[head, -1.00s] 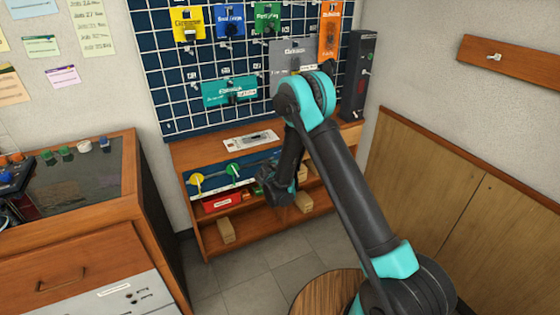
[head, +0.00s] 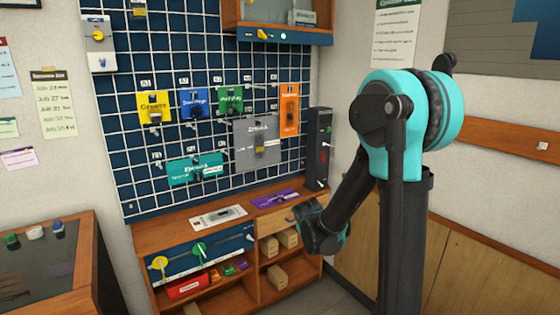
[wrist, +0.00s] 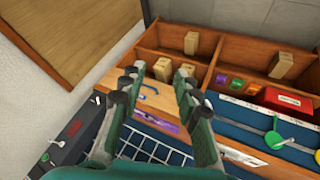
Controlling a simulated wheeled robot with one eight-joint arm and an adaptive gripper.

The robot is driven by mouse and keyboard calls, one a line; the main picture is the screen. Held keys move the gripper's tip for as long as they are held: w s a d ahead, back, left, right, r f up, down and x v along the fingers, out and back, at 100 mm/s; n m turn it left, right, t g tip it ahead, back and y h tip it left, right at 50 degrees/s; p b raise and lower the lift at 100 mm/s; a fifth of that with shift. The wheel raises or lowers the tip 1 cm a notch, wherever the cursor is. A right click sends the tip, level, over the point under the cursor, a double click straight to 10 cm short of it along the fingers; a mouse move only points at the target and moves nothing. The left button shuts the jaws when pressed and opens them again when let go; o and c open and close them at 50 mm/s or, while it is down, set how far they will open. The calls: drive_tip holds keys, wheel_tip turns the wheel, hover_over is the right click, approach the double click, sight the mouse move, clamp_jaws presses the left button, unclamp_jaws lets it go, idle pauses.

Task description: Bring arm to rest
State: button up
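My arm with teal joints rises at the right of the head view, its elbow high and its forearm angled down to the left. My gripper (head: 322,235) hangs in front of the bench's right part; its fingers are hard to make out there. In the wrist view my gripper (wrist: 158,82) shows two dark fingers held apart, with nothing between them. A drawer front with a blue-looking handle (wrist: 149,90) and wooden blocks show beyond the fingers.
A wooden bench (head: 165,235) with open shelves stands below a blue grid board (head: 130,180) with coloured modules. A black upright box (head: 318,150) stands at the bench's right end. A dark-topped cabinet (head: 60,260) is at the left. A wood panel (wrist: 85,35) lines the wall.

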drive_tip(key=s+d+m+g+y, duration=0.1)
drive_tip(key=s+d+m, duration=0.1)
drive_tip(key=s, duration=1)
drive_tip(key=s+d+f+m+g+y, duration=0.1)
drive_tip(key=s+d, duration=0.4)
drive_tip(key=s, duration=0.8)
drive_tip(key=shift+m+g, duration=0.5)
drive_tip(key=shift+m, duration=0.1)
